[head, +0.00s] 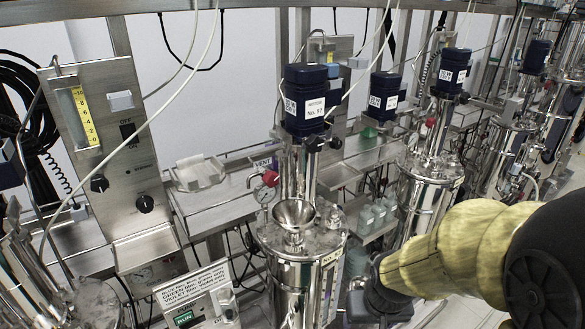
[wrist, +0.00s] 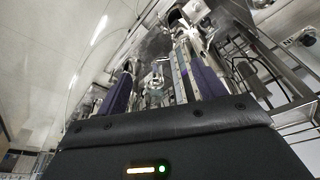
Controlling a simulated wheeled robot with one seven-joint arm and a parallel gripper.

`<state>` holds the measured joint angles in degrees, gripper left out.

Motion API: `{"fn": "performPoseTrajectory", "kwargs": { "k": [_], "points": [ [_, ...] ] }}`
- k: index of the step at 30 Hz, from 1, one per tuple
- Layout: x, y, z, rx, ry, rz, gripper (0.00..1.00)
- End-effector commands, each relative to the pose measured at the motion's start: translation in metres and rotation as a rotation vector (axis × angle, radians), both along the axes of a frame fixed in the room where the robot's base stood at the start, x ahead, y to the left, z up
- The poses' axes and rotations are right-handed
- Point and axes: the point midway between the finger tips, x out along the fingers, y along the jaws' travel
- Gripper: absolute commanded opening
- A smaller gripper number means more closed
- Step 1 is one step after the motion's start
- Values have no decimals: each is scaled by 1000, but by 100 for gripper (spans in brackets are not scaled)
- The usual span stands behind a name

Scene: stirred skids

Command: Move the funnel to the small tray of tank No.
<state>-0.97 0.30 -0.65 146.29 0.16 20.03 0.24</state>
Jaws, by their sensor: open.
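The metal funnel (head: 294,213) sits upright on the lid of the near steel tank (head: 295,275), below a dark blue motor (head: 305,100). The tank has a label starting "No."; its number is not readable. A small tray (head: 197,174) with something pale in it is on the steel bench left of that tank. I cannot tell which tank it belongs to. My gripper shows in the wrist view (wrist: 160,88), its two purple-padded fingers apart and nothing clearly held. In the head view my yellow-sleeved arm comes from the right, its dark end low, right of the tank.
A red-handled valve and gauge (head: 268,180) stick out left of the funnel. Clear bottles (head: 375,214) stand on a shelf right of the tank. More tanks (head: 428,185) line up to the right. A control panel (head: 108,150) rises at left, and cables hang across.

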Motion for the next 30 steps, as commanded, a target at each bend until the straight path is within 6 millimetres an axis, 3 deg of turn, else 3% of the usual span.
{"fn": "performPoseTrajectory", "kwargs": {
  "k": [1, 4, 5, 17, 30],
  "points": [
    [4, 2, 11, 3, -2, 1, 80],
    [13, 9, 31, 9, -7, 1, 99],
    [17, 12, 38, 11, -9, 2, 100],
    [72, 62, 140, 22, -53, -8, 100],
    [122, 135, 254, 1, -154, 3, 100]
  ]
}}
